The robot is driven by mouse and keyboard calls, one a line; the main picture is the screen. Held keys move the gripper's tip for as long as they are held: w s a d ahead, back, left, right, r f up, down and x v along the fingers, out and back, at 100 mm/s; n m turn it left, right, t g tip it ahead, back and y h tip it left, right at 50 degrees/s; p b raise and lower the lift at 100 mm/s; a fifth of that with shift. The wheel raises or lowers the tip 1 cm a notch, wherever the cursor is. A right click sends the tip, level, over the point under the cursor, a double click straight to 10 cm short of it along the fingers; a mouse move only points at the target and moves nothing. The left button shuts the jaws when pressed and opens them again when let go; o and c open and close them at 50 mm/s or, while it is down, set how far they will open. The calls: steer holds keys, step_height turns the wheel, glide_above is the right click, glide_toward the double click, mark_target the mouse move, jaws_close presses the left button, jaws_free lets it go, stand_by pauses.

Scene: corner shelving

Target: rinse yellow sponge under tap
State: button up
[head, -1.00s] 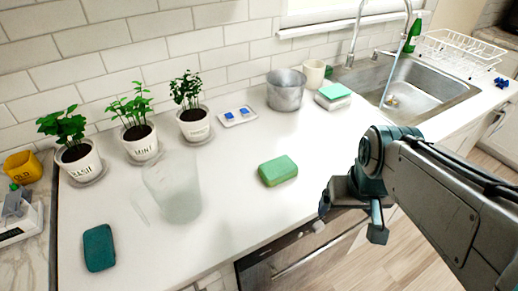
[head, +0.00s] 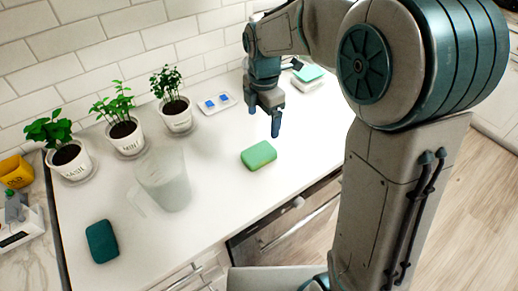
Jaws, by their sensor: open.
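No plainly yellow sponge shows. A light green sponge-like block (head: 258,155) lies on the white counter near its front edge. A dark teal block (head: 102,241) lies at the counter's front left. Another mint-coloured block (head: 309,73) rests on a white one at the back, partly behind my arm. My gripper (head: 264,118) is open and empty, pointing down above the counter, just behind and above the green block and apart from it. The tap and sink are hidden behind my arm.
A clear jug (head: 163,180) stands left of the green block. Potted plants, one of them mint (head: 123,130), line the wall. A small tray with blue items (head: 215,104) lies behind. A yellow container (head: 16,170) is far left. The front middle counter is clear.

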glide_above(259, 152)
steer(key=f, duration=0.8)
steer(key=shift+d+f+p, duration=0.2)
steer(key=shift+d+p, duration=0.15)
steer(key=shift+p, duration=0.05)
steer(key=f, duration=0.1)
steer(key=f+p, duration=0.1)
steer(key=f, duration=0.2)
steer(key=shift+a+f, duration=0.25)
steer(key=shift+a, duration=0.1)
steer(key=shift+f+p, duration=0.3)
steer(key=shift+f, duration=0.2)
steer(key=c, duration=1.1)
steer(key=shift+c, duration=0.2)
steer(key=shift+r, duration=0.15)
